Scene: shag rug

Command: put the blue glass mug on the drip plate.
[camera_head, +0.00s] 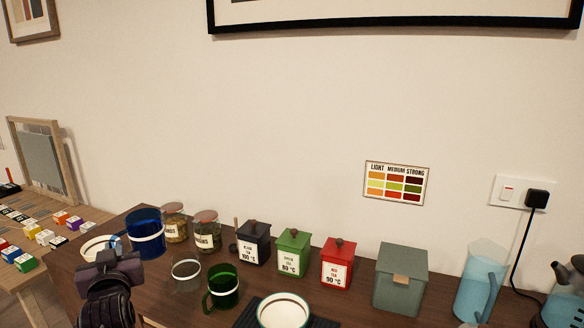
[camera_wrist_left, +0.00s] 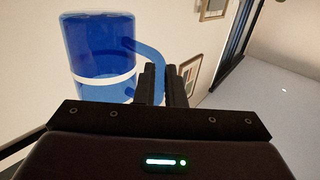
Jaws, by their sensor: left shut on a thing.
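The blue glass mug (camera_head: 144,224) with a white band is upright at the left of the brown table in the head view. In the left wrist view the mug (camera_wrist_left: 97,50) fills the upper left, its handle (camera_wrist_left: 146,62) reaching to the fingers. My left gripper (camera_head: 116,252) is shut on that handle. I cannot tell whether the mug's base touches the table. A dark ribbed plate (camera_head: 324,323), apparently the drip plate, shows at the bottom edge, partly cut off. A white bowl with a dark rim (camera_head: 284,311) stands over it. My right gripper is not in view.
A green glass mug (camera_head: 223,288) and a clear glass (camera_head: 186,275) stand between the blue mug and the dark plate. Jars (camera_head: 207,233), tea tins (camera_head: 293,254) and a grey-green box (camera_head: 400,281) line the back. A white dish (camera_head: 92,246) is left of the mug.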

